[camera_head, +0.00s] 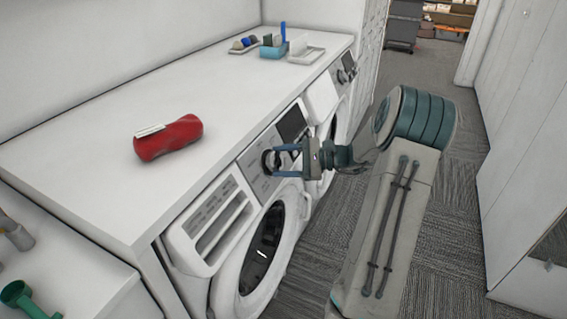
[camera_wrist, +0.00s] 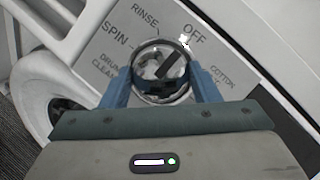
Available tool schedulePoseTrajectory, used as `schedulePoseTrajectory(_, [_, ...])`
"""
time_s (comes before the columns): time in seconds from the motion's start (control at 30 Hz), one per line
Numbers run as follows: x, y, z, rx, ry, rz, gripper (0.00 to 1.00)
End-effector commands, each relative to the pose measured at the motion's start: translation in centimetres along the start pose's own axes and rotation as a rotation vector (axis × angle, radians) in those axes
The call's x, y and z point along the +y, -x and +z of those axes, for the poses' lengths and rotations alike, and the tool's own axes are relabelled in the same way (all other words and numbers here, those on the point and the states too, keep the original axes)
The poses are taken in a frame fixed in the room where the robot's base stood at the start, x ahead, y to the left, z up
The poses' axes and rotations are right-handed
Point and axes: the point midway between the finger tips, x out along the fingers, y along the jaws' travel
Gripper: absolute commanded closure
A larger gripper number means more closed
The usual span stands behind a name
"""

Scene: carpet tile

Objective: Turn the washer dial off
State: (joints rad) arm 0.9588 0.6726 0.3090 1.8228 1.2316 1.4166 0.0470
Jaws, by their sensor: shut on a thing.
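The washer dial (camera_wrist: 162,76) is a round knob with a shiny metal rim, on a light grey panel (camera_wrist: 105,62) printed with RINSE, SPIN, OFF, DRUM CLEAN and COTTON. OFF is printed just above and right of the dial in the wrist view. A dark bar on the dial face slants toward the upper right. My gripper (camera_wrist: 160,88) is shut on the dial, one blue finger on each side. In the head view my gripper (camera_head: 274,160) reaches the dial (camera_head: 268,161) on the nearer washer (camera_head: 262,250) from the right; its fingers partly hide the dial.
A white counter (camera_head: 100,140) runs above the machines, its edge close to my gripper. A red bottle (camera_head: 168,137) lies on it; a blue holder (camera_head: 272,49) and white tray (camera_head: 307,54) are at the far end. A second machine (camera_head: 335,115) stands beyond. Carpet aisle (camera_head: 330,225) is clear.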

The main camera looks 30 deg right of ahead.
Motion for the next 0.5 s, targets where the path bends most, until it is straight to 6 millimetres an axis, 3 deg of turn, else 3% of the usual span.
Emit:
schedulePoseTrajectory(0.43, [-0.16,0.01,0.07,0.0,0.011,0.003,0.67])
schedulePoseTrajectory(0.47, [-0.16,0.0,0.07,0.0,0.011,0.003,0.39])
schedulePoseTrajectory(0.5, [-0.15,0.0,0.07,0.0,0.011,0.003,0.28])
